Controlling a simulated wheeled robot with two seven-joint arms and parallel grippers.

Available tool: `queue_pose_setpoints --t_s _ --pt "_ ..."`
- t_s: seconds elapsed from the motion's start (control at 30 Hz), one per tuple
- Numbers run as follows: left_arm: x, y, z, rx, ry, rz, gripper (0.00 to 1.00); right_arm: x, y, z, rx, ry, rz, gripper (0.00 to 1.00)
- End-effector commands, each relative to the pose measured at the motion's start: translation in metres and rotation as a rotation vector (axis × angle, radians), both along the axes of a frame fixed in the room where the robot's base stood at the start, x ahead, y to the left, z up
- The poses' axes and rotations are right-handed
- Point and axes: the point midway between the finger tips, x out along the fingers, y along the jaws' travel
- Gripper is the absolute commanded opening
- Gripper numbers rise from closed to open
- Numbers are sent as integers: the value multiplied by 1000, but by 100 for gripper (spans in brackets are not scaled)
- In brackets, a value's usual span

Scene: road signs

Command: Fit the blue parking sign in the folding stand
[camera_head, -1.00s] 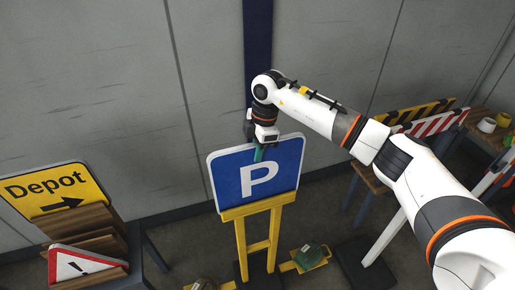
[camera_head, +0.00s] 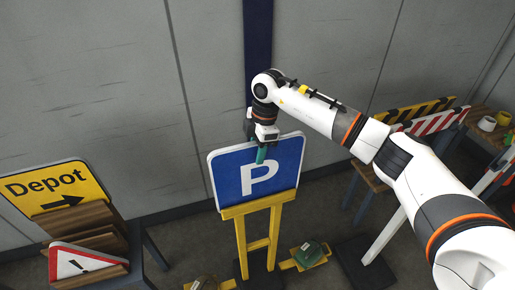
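The blue parking sign (camera_head: 236,178) with a white P stands upright, leaning slightly back, with its lower edge at the top bar of the yellow folding stand (camera_head: 257,206). How deep it sits in the stand cannot be told. My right gripper (camera_head: 262,152) points down at the sign's top edge, with a teal finger in front of its face. The far finger is hidden, so whether it grips the sign is not clear. My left gripper is not in view.
A yellow Depot sign (camera_head: 50,187) and a red-edged warning triangle (camera_head: 80,262) stand in a wooden rack (camera_head: 95,240) at left. Striped barriers (camera_head: 430,122) and cups (camera_head: 487,124) are at right. Green (camera_head: 310,252) and brown weights lie by the stand's feet. A grey wall is behind.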

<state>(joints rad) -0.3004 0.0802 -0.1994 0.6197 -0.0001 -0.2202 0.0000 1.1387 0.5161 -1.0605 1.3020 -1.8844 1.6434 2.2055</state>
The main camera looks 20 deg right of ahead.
Motion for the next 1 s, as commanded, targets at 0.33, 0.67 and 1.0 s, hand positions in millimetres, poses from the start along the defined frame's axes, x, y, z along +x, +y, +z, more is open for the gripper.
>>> queue_pose_setpoints --t_s 0.33,0.67,1.0 --pt "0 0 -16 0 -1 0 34 2 -7 39 2 -7 -1 40" --pt "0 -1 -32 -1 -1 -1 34 2 -16 104 1 -5 -1 40" --pt "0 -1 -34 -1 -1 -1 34 1 -18 120 1 -1 0 40"
